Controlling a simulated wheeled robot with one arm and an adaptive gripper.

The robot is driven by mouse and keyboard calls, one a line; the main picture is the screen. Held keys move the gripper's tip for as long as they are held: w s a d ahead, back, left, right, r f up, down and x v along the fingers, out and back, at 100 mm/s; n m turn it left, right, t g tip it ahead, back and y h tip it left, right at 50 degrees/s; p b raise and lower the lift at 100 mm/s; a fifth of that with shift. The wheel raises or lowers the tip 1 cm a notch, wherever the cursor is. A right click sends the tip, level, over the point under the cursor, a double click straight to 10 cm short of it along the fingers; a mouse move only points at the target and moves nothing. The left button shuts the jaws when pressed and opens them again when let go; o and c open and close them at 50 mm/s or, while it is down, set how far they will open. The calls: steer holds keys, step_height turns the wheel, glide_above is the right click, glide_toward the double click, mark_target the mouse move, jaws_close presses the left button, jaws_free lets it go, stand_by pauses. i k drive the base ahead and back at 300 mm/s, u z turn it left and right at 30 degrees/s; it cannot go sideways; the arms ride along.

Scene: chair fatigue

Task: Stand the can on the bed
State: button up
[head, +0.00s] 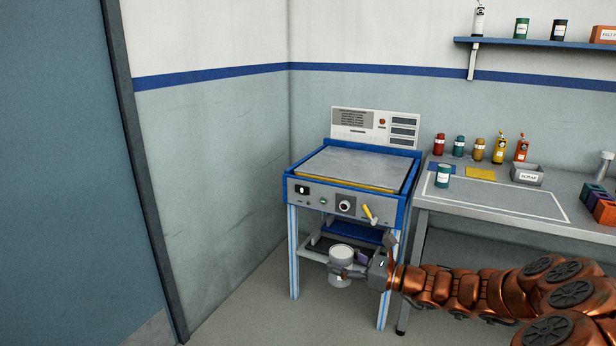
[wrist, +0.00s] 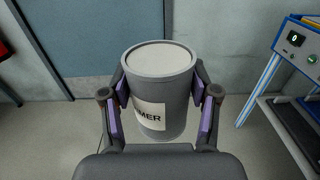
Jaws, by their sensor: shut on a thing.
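My gripper (head: 358,271) is shut on a grey can (head: 341,258) with a pale lid. In the wrist view the can (wrist: 160,85) stands upright between the two purple-padded fingers, and its white label shows the letters "MER". In the head view the can is in front of the blue-framed machine, below the level of its top. The machine's flat grey bed (head: 350,165), with a yellow edge below it, is bare. The bed is above and behind the can.
The machine's front panel (head: 345,204) has a knob and a yellow handle (head: 370,214). A workbench (head: 500,202) at right holds a teal can (head: 443,175), several coloured bottles and a scrap bin (head: 527,175). A door (head: 60,170) is at left. Floor left of the machine is clear.

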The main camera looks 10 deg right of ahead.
mark_target(352, 171)
steer(key=u, duration=1)
steer(key=i, duration=1.3)
steer(key=z, duration=0.75)
steer(key=i, duration=0.7)
steer(key=z, duration=0.65)
steer(key=i, duration=0.55)
